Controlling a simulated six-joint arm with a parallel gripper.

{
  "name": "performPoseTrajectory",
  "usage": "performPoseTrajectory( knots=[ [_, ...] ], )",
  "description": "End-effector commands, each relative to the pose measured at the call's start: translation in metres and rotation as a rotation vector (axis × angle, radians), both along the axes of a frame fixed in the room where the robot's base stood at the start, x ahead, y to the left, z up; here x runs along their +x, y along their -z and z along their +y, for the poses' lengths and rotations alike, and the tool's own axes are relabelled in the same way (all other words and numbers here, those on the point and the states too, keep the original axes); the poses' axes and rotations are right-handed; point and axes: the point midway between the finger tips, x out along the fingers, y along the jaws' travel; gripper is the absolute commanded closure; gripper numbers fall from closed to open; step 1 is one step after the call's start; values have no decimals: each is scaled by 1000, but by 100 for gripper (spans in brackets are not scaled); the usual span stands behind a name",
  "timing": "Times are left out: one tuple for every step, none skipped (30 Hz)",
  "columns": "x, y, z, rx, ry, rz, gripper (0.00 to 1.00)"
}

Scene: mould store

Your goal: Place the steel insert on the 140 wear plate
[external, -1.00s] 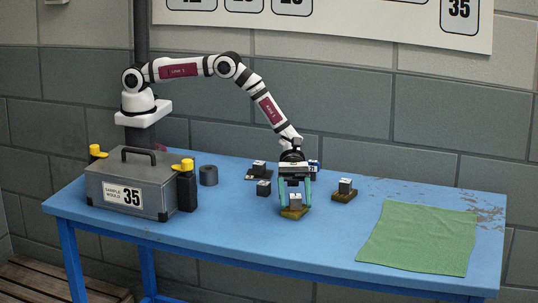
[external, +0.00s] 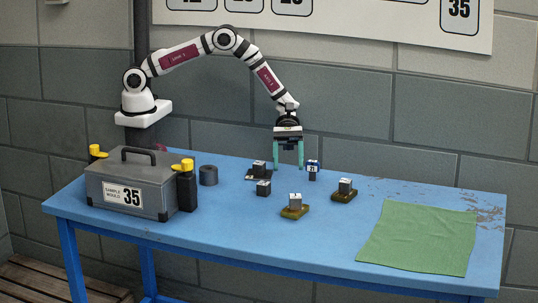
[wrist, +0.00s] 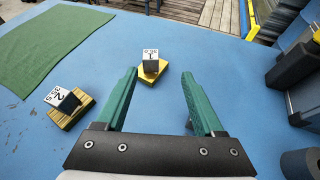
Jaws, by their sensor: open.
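My gripper (external: 288,166) is open and empty, raised above the back part of the table; in the wrist view its green fingers (wrist: 160,100) are apart with nothing between them. A grey block with a white top marked 1 (external: 295,199) sits on a yellow plate (external: 301,213) in front of the gripper; the wrist view shows the block (wrist: 150,60) on its plate. I cannot read which plate is 140 or which block is steel.
A grey mould case (external: 148,187) and dark cylinder (external: 208,176) stand left. A green cloth (external: 418,238) lies right.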

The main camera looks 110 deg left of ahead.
Motion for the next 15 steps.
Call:
performPoseTrajectory(
  knots=[
    [-12, -20, -8, 54, 80, -50, 30],
    [-25, -34, -14, 103, 155, -95, 30],
    [-49, -55, -23, 182, 280, -166, 30],
    [-70, -70, -28, 247, 386, -224, 30],
    [-93, -84, -31, 311, 496, -285, 30],
    [-126, -100, -33, 397, 648, -367, 30],
    [-151, -112, -32, 462, 766, -428, 30],
    [-177, -121, -29, 525, 889, -491, 30],
    [-213, -132, -21, 609, 1060, -571, 30],
    [-239, -138, -13, 670, 1190, -629, 30],
    [-264, -142, -4, 728, 1319, -682, 30],
    [-293, -145, 11, 796, 1486, -743, 30],
    [-312, -147, 22, 842, 1599, -779, 30],
    [-328, -147, 33, 881, 1706, -810, 30],
    [-344, -147, 47, 925, 1830, -840, 30]
  ],
)
